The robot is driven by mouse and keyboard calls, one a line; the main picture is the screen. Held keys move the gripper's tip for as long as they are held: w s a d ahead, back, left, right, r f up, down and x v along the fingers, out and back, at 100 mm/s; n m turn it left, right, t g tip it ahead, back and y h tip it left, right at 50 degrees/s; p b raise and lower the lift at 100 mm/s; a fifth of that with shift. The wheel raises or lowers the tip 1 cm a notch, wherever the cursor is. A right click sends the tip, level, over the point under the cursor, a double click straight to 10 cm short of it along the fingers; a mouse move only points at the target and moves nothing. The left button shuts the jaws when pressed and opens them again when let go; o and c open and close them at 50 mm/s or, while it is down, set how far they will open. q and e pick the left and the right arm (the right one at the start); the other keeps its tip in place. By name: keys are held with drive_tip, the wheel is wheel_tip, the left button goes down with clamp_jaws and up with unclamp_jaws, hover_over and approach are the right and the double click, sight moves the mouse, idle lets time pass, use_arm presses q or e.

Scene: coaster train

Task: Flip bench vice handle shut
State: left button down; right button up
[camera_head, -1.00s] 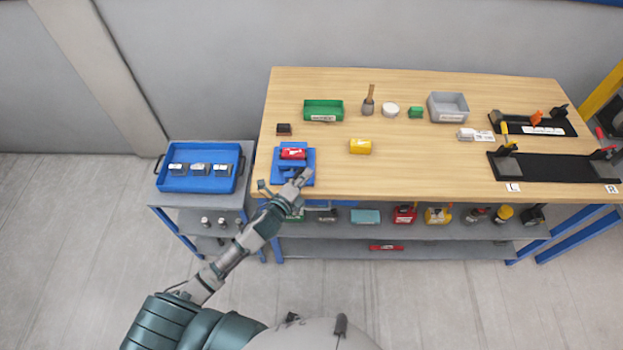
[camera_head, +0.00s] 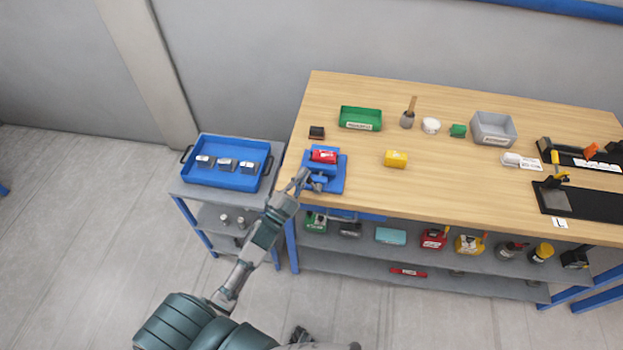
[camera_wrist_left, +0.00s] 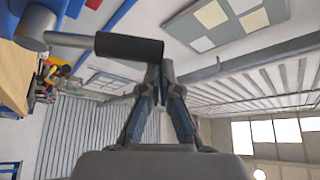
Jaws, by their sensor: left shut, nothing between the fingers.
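The blue bench vice (camera_head: 338,178) sits at the left front corner of the wooden bench, with a red block (camera_head: 323,156) in its jaws. My left gripper (camera_head: 301,177) is at the vice's front left side. In the left wrist view its fingers (camera_wrist_left: 162,75) are shut with nothing between them. The vice handle's dark grip (camera_wrist_left: 130,47) lies crosswise just past the fingertips, very close to them. I cannot tell if they touch. A grey rod joins the grip to a round grey part at the left. My right gripper is out of view.
A blue tray (camera_head: 222,181) with grey blocks stands on a side cart left of the bench. A dark block (camera_head: 317,132), a green bin (camera_head: 360,119) and a yellow block (camera_head: 396,159) lie near the vice. The bench top between them is clear.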

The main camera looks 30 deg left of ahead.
use_arm(q)
drive_tip(key=shift+s+a+f+n+t+y+b, duration=0.15)
drive_tip(key=shift+a+f+n+t+y+b, duration=0.25)
drive_tip(key=shift+n, duration=0.45)
drive_tip(key=shift+s+a+f+n+t+y+b, duration=0.1)
drive_tip(key=shift+s+a+f+n+y+b, duration=0.15)
drive_tip(key=shift+a+n, duration=0.45)
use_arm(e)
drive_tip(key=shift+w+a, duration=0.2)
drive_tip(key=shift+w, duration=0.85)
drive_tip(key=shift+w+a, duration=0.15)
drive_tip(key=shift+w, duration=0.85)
use_arm(q)
drive_tip(key=shift+w+d, duration=0.1)
drive_tip(key=shift+d, duration=0.05)
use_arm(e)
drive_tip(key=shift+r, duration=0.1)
use_arm(q)
drive_tip(key=shift+r, duration=0.15)
